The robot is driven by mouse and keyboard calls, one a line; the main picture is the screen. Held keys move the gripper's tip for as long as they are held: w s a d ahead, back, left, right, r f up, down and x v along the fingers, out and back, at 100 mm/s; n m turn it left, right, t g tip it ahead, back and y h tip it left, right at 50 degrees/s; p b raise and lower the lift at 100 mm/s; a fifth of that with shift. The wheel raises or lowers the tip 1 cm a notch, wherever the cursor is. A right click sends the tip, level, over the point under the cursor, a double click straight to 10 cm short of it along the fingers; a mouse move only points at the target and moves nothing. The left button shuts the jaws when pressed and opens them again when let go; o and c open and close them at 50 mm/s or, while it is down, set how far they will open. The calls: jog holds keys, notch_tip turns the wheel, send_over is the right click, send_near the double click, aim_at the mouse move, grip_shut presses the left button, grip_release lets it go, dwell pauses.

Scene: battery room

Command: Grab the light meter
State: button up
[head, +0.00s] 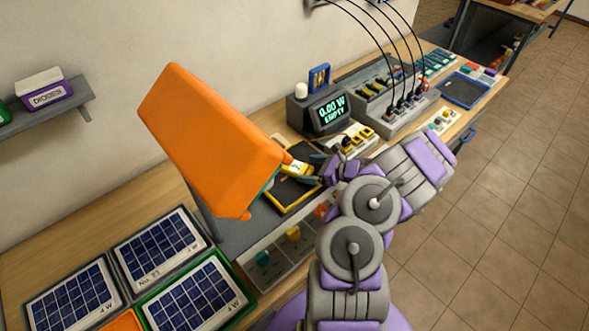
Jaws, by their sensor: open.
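A small yellow device with a pale face (296,168), which looks like the light meter, shows at the right edge of the large orange hood (205,135). The hood hides part of it. It is over a dark pad with a yellow rim (283,200); I cannot tell whether it rests on the pad. My gripper (311,172) is open, with its dark fingers just right of the yellow device. I cannot tell whether the fingers touch it.
Solar panels (155,250) lie at the lower left. A display box (319,112) reading "0.00 W EMPTY" stands behind my gripper, beside a grey rack with cables (390,120). A blue tray (464,90) lies farther right. The tiled floor (500,200) is clear.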

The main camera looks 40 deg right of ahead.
aim_at(302, 168)
jog(key=b+x, duration=0.1)
jog(key=x, duration=0.3)
jog(key=shift+w+a, duration=0.1)
jog(key=shift+a, duration=0.25)
jog(key=c, duration=1.3)
jog(key=shift+o, duration=0.2)
jog(key=shift+r, duration=0.1)
